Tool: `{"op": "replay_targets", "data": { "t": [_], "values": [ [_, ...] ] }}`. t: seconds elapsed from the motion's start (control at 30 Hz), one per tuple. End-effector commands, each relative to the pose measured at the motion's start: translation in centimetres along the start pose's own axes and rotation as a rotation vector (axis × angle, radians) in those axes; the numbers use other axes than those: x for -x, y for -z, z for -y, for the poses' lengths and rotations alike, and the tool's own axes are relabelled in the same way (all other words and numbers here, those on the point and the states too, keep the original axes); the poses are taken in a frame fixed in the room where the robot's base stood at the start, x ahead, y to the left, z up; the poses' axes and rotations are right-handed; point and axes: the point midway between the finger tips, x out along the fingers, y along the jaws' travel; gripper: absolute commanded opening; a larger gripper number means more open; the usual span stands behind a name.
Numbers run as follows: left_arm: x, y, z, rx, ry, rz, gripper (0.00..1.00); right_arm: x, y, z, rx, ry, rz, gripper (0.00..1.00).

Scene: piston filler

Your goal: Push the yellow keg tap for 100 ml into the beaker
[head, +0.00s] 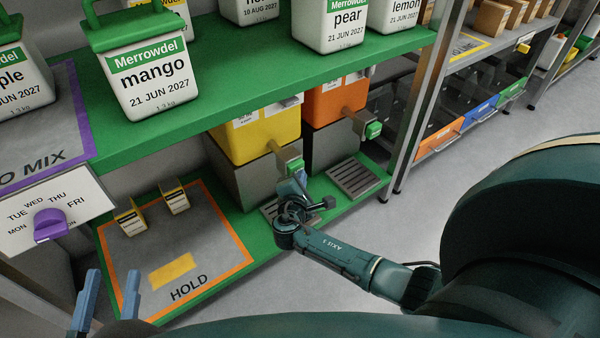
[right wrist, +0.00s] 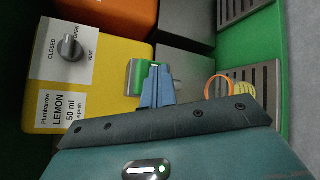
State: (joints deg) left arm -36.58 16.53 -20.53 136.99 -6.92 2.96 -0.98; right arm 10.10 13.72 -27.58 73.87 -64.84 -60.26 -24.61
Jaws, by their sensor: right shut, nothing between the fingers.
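The yellow keg (head: 255,134) stands under the green shelf; its label in the right wrist view (right wrist: 95,80) reads LEMON, 50 ml a push. Its tap has a green push button (head: 295,165), also in the right wrist view (right wrist: 134,77). My right gripper (head: 298,182) is shut and empty, its blue fingertips (right wrist: 155,72) right by the button; whether they touch it is unclear. An orange ring (right wrist: 210,79) with a yellow striped patch, perhaps the beaker, shows over the drip tray. My left gripper (head: 107,292) is open and empty at lower left.
An orange keg (head: 334,103) with its own green tap and a drip tray (head: 357,178) stands to the right. A HOLD mat (head: 215,276) with two small yellow-and-white packs lies left. Tubs, including mango (head: 152,80), stand on the shelf above. A metal post bounds the right.

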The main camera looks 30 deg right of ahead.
Motion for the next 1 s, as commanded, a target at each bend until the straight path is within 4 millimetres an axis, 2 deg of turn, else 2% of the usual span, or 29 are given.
{"op": "replay_targets", "data": {
  "t": [0.3, 0.7, 1.0],
  "values": [
    [0.0, 0.2, 0.0, 0.000, 0.000, 0.000, 0.36, 0.1, -0.1, 0.0, 0.000, -0.001, -0.002, 0.00],
    [-0.2, 1.2, 0.2, 0.000, 0.000, 0.000, 0.36, 1.6, -1.1, 1.0, 0.001, -0.001, -0.001, 0.00],
    [-0.2, 1.2, 0.2, 0.000, 0.000, 0.000, 0.36, 1.6, -1.1, 1.1, 0.001, -0.001, -0.001, 0.00]
  ]
}}
